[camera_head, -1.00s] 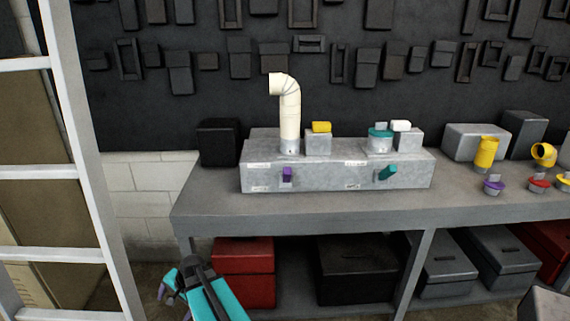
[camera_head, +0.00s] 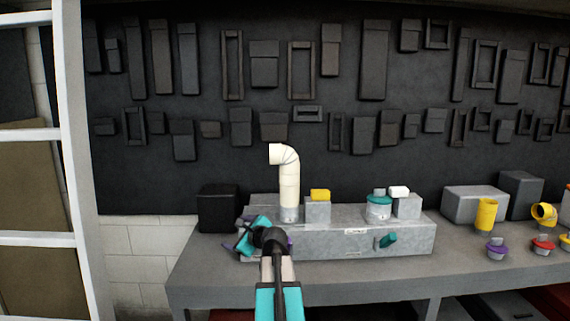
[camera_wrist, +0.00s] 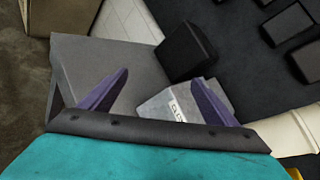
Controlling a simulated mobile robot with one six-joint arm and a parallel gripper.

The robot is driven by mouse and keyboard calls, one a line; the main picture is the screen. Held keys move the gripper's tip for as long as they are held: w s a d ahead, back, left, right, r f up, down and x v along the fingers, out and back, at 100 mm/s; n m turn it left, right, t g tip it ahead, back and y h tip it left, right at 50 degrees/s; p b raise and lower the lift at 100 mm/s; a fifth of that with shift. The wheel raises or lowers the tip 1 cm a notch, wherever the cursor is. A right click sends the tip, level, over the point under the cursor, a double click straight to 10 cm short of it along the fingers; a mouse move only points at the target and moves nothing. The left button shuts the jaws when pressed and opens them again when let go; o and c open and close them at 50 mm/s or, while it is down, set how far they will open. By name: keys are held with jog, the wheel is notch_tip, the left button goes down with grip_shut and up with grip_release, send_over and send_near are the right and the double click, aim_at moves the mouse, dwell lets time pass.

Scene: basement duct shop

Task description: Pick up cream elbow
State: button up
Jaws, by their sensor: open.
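The cream elbow (camera_head: 286,155) tops an upright cream pipe standing on the left part of a grey metal duct box (camera_head: 340,240). Its open end faces left. My gripper (camera_head: 243,240) is in front of the box's left end, below and left of the elbow, and touches nothing that I can make out. In the wrist view its two purple fingers (camera_wrist: 160,82) are spread and empty, with the box's corner (camera_wrist: 160,112) beyond them. A cream surface, probably the pipe (camera_wrist: 288,134), shows at the lower right there. My arm hides part of the box front.
A yellow block (camera_head: 320,195), a teal-banded round fitting (camera_head: 378,207) and a teal handle (camera_head: 387,240) are on the box. A black box (camera_head: 218,208) stands at its left. Yellow fittings (camera_head: 487,214) stand at right. A white ladder (camera_head: 80,160) is at left. The space above the elbow is clear.

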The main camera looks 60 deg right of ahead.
jog(key=s+d+r+m+h, duration=0.4)
jog(key=s+d+r+m, duration=0.2)
jog(key=s+d+r, duration=0.35)
jog(key=m+h, duration=0.3)
jog(key=m, duration=0.2)
send_near(293, 171)
jog(key=shift+s+a+f+t, duration=0.15)
jog(key=shift+s+a, duration=0.1)
jog(key=shift+s, duration=0.15)
jog(key=shift+s+a+f+t, duration=0.15)
jog(key=shift+s+a, duration=0.1)
jog(key=shift+s, duration=0.15)
jog(key=shift+r, duration=0.1)
jog(key=shift+p+x, duration=0.65)
jog(key=shift+x, duration=3.65)
jog(key=shift+w, duration=0.1)
jog(key=shift+p+x, duration=0.7)
jog(key=shift+x, duration=1.8)
jog(key=c, duration=1.3)
